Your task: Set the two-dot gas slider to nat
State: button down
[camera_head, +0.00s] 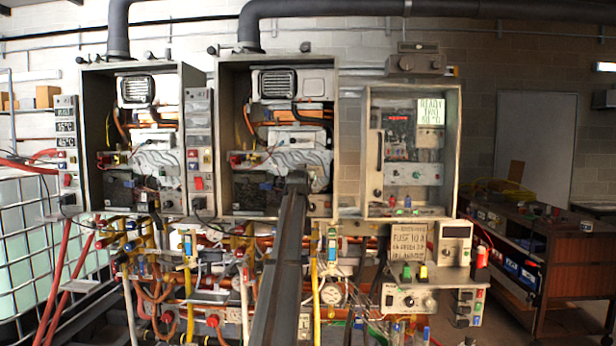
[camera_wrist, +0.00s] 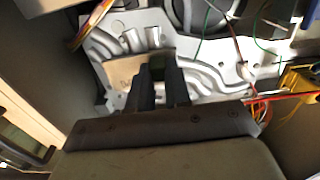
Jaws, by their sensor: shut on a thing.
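My gripper (camera_wrist: 160,84) points into an opened heater, its two dark fingers close together on a small dark piece (camera_wrist: 158,64) in front of a tan plate (camera_wrist: 122,74). This piece appears to be the gas slider. The fingers hide most of it, and I cannot read its dots, marks or setting. In the head view my arm reaches into the middle heater (camera_head: 226,150); it hides the gripper and the slider there.
Silver curved tubes (camera_wrist: 105,45) and loose wires lie close around the fingers in the wrist view. A second open heater (camera_head: 90,140) stands at left, a control cabinet (camera_head: 455,150) at right. Pipes and valves crowd the space below.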

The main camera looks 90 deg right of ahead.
jog(key=shift+w, duration=0.2)
jog(key=c, duration=1)
grip_release()
jog(key=shift+c, duration=0.2)
jog(key=shift+a, duration=0.1)
jog(key=a, duration=1.3)
jog(key=shift+a, duration=0.35)
